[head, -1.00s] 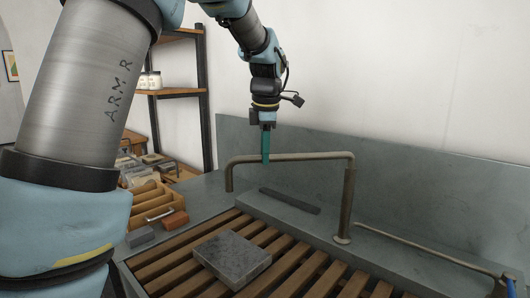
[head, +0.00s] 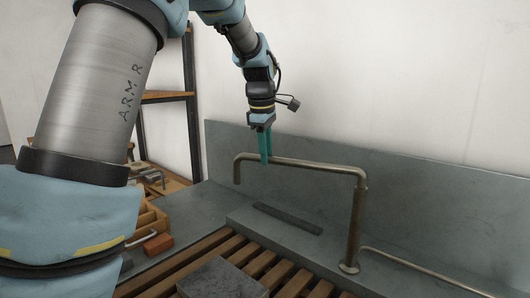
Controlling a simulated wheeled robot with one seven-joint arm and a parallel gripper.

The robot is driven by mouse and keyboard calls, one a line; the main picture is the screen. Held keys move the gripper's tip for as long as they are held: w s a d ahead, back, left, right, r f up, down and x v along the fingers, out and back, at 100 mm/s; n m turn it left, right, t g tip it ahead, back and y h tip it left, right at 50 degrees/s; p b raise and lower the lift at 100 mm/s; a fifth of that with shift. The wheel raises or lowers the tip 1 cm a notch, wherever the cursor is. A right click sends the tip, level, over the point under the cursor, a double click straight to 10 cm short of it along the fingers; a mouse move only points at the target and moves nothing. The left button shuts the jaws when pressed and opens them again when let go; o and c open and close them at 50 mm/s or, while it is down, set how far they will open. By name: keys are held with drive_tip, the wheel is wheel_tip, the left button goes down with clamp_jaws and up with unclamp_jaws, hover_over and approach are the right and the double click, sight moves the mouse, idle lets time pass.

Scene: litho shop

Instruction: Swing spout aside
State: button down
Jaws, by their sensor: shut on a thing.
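The spout (head: 310,164) is a bronze-coloured pipe on an upright post (head: 356,220) at the right. Its arm runs left from the post top and ends in a short downturned tip. My gripper (head: 266,158) points down with teal fingers and is shut on the spout's horizontal arm, near the tip end. The fingers straddle the pipe, and part of it is hidden between them. The spout hangs over the back of the grey sink ledge, close to the backsplash.
A grey stone slab (head: 222,279) lies on the wooden slats (head: 267,266) in front. A dark bar (head: 287,218) lies on the ledge below the spout. A grey backsplash (head: 430,190) stands behind. A reddish block (head: 158,245) and a wooden box (head: 150,220) are at left.

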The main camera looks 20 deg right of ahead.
drive_tip(key=shift+w+d+m, duration=0.3)
drive_tip(key=shift+w+d, duration=0.2)
drive_tip(key=shift+w, duration=0.05)
drive_tip(key=c, duration=0.7)
unclamp_jaws()
drive_tip(key=r, duration=0.3)
drive_tip(key=s+a+r+b, duration=0.1)
drive_tip(key=r, duration=0.3)
drive_tip(key=r+b, duration=0.1)
drive_tip(key=r, duration=0.2)
drive_tip(key=shift+s+a+r, duration=0.25)
drive_tip(key=shift+s+r, duration=0.05)
